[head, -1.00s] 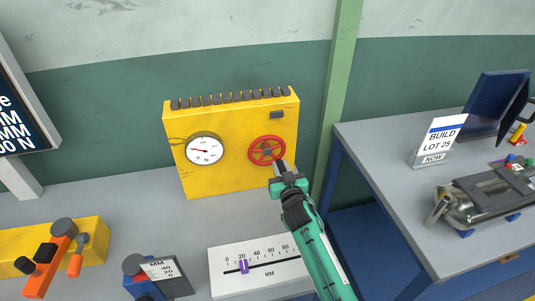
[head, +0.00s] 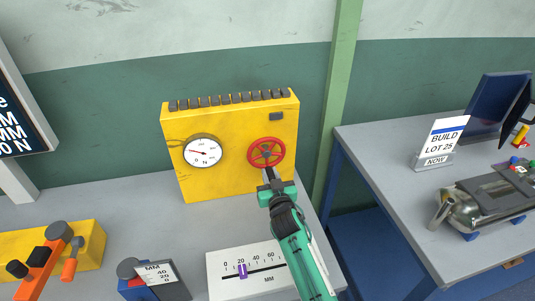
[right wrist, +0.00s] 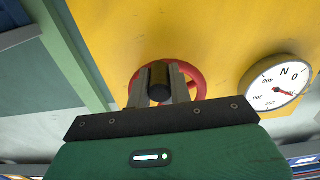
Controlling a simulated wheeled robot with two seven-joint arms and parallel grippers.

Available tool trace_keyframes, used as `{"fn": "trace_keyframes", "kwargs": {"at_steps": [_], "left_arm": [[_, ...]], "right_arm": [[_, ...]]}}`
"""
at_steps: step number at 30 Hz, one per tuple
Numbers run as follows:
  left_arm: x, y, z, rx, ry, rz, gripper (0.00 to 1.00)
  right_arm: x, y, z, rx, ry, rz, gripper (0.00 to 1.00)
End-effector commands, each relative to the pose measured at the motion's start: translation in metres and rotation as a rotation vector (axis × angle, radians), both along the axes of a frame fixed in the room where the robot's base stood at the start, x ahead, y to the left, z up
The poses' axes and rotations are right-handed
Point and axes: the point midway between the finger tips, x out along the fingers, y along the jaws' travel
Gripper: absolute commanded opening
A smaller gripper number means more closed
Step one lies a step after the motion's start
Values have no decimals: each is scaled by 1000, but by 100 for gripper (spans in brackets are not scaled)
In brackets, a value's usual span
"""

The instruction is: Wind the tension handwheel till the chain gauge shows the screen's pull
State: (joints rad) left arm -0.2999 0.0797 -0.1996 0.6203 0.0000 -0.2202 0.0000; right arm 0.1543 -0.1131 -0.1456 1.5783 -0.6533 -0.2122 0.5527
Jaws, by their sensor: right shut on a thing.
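The red tension handwheel (head: 266,152) is on the front of a yellow box (head: 225,175) with a chain along its top. The round white chain gauge (head: 202,151) is left of it; its red needle points left and slightly up, and its small figures are hard to read. My right gripper (head: 269,177) is at the wheel's lower rim. In the right wrist view its fingers are shut on a dark handle knob (right wrist: 160,75) in front of the red wheel (right wrist: 199,82). The screen (head: 18,115) at the left edge is cut off, showing "00 N" at the bottom. My left gripper is out of view.
A white MM scale (head: 225,286) with a purple slider lies in front of the box. A blue device with an MM card (head: 158,275) and a yellow-orange lever unit (head: 85,245) are to the left. A second bench (head: 385,150) stands right, past a green post.

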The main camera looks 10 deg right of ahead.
Motion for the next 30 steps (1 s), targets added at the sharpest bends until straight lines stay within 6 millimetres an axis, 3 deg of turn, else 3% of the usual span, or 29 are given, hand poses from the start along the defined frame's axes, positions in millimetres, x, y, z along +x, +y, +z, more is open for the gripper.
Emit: {"fn": "trace_keyframes", "kwargs": {"at_steps": [7,19,30], "left_arm": [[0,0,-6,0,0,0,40],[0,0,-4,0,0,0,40],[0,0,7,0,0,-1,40]], "right_arm": [[0,25,11,5,-13,2,0],[1,28,15,1,-14,0,0],[0,48,41,7,-19,-1,0]]}}
